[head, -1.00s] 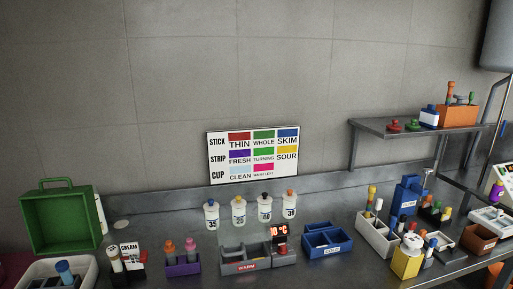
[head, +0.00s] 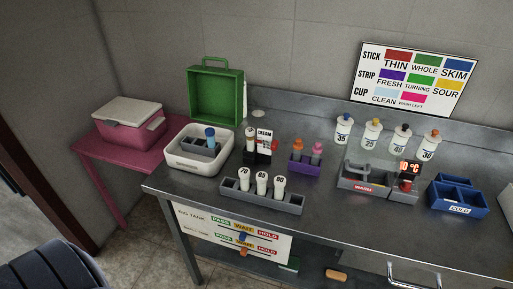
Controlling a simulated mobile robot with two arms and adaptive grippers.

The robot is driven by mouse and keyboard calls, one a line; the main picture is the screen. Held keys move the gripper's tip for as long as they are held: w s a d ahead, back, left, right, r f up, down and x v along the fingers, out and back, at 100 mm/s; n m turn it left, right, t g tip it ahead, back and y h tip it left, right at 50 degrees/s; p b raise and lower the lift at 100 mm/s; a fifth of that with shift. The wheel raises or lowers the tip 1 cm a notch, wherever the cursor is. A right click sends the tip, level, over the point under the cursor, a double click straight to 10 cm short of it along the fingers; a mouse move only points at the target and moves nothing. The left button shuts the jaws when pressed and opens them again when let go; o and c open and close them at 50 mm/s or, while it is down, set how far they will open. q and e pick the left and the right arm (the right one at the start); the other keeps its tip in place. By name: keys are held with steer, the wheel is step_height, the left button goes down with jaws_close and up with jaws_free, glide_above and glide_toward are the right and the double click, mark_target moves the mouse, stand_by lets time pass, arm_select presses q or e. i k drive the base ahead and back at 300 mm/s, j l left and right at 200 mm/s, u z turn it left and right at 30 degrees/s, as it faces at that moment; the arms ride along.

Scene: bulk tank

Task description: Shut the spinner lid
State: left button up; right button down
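I cannot make out a spinner or its lid for certain in the head view. A white rounded tub (head: 180,163) stands open on the left end of the steel bench, with a grey compartment insert and a blue-capped tube (head: 210,136) in it. Whether this tub is the spinner I cannot tell. Neither of my grippers is in view.
A pink cooler (head: 130,133) stands left.

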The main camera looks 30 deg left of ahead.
mark_target(216, 94)
steer(key=u, duration=1.3)
